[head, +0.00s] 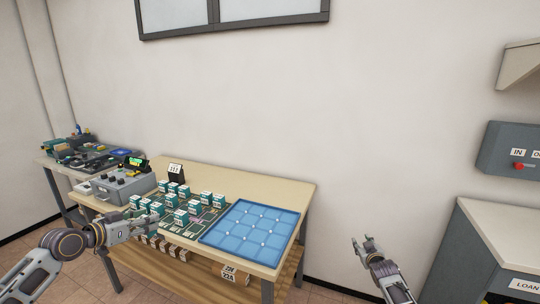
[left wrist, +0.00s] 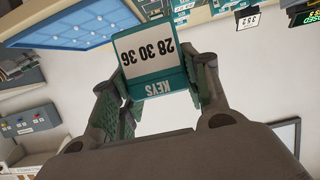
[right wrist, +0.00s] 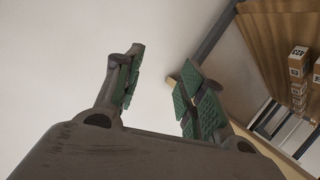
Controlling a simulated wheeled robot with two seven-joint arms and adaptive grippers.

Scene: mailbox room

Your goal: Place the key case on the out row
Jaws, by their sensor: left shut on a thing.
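My left gripper (left wrist: 155,80) is shut on a teal and white key case (left wrist: 148,55), marked "KEYS" and "28 30 36", upside down in the left wrist view. In the head view my left gripper (head: 154,222) is over the front left part of the table; the held case is hard to pick out there among similar cases. My right gripper (head: 368,250) is right of the table, over the floor; in the right wrist view its fingers (right wrist: 158,85) are apart and empty. I see no label reading "out" in full; a wall box (head: 512,148) shows "IN" and a cut-off second label.
Several teal and white cases (head: 180,216) stand on the table's (head: 248,184) dark mat. A blue gridded tray (head: 240,242) lies right of them, empty. A number stand (head: 176,172) and a grey device (head: 125,187) are behind. Boxes sit on the lower shelf (head: 205,277).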

